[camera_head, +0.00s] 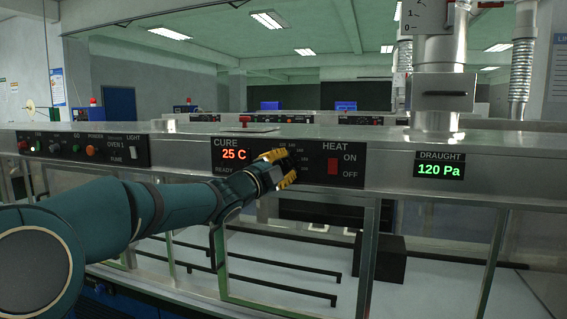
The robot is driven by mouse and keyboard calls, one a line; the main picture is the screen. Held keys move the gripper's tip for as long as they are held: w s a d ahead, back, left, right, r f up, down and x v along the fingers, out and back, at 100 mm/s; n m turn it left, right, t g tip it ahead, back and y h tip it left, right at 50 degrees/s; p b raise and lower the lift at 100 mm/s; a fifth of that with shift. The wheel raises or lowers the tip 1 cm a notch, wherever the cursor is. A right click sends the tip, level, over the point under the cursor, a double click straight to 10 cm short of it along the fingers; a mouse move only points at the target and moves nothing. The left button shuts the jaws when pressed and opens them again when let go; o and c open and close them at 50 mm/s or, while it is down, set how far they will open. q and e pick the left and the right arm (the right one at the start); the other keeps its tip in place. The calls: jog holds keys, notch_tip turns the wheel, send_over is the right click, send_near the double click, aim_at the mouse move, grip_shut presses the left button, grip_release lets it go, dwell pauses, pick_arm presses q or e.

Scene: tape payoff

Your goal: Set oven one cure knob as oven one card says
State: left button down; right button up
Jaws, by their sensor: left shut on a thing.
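The cure panel (232,168) is a black plate on the oven front. Its red display reads 25 C, with READY below. The red heat switch (333,166), marked ON and OFF, is just right of the gripper. No readable oven one card shows. My right gripper is not in view.
A draught display (439,170) reading 120 Pa is to the right, below a metal duct (440,85). A left panel (82,148), with OVEN 1 lettering, carries buttons and a light switch. A black block (392,261) and dark rails are visible behind the glass below.

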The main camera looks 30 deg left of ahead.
pick_arm(q)
jog(key=m+p, duration=0.1)
jog(key=m, duration=0.1)
jog(key=m+g+p, duration=0.1)
jog(key=m+p, duration=0.1)
jog(key=r+m+g+p, duration=0.1)
jog(key=shift+m+h, duration=0.4)
jog(key=m+g+y+p, duration=0.1)
jog(key=m+g+p, duration=0.1)
jog(key=m+p, duration=0.2)
jog(key=shift+f+m+p, duration=0.1)
jog(key=shift+m+p, duration=0.2)
jog(key=shift+p, duration=0.15)
jog(key=shift+f+m+g+y+p, duration=0.15)
jog(key=shift+m+g+y+p, duration=0.25)
jog(key=shift+m+p, duration=0.7)
jog(key=shift+f, duration=0.1)
jog(key=shift+d+m, duration=0.1)
jog(key=shift+m, duration=0.2)
jog(key=shift+f, duration=0.1)
jog(key=c, duration=0.7)
grip_release()
jog(key=shift+w, duration=0.1)
